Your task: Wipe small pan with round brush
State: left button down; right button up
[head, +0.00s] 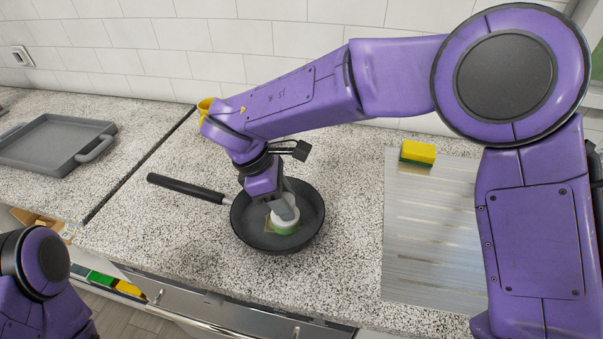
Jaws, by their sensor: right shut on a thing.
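A small dark pan (249,233) sits on the speckled counter, its black handle (186,187) pointing to the upper left. My right gripper (284,207) reaches down over the pan and is shut on the round brush (285,222), which has a white body and a green lower edge. The brush is inside the pan, low over its floor; the gripper hides part of it, and I cannot tell whether it touches. A brownish patch (270,226) shows on the pan floor beside the brush. My left arm shows at the lower left, but its gripper is out of view.
A yellow and green sponge (418,152) lies at the back of a metal panel (430,235) right of the pan. A grey tray (50,143) stands on the left counter, past a dark gap. An open drawer below the counter holds coloured items (101,278). Counter around the pan is clear.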

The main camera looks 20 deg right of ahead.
jog(key=shift+s+d+f+b, duration=0.1)
jog(key=shift+s+d+b, duration=0.2)
jog(key=shift+s, duration=0.1)
notch_tip(320, 180, up, 3)
jog(key=shift+w+a+f+p, duration=0.1)
jog(key=shift+p, duration=0.65)
jog(key=shift+d+r+p, duration=0.15)
jog(key=shift+r+p, duration=0.2)
jog(key=shift+r, duration=0.25)
jog(key=shift+d+r+p, duration=0.15)
jog(key=shift+r+p, duration=0.15)
jog(key=shift+r, duration=0.25)
jog(key=shift+r+p, duration=0.85)
jog(key=shift+r, duration=0.8)
jog(key=shift+f, duration=0.1)
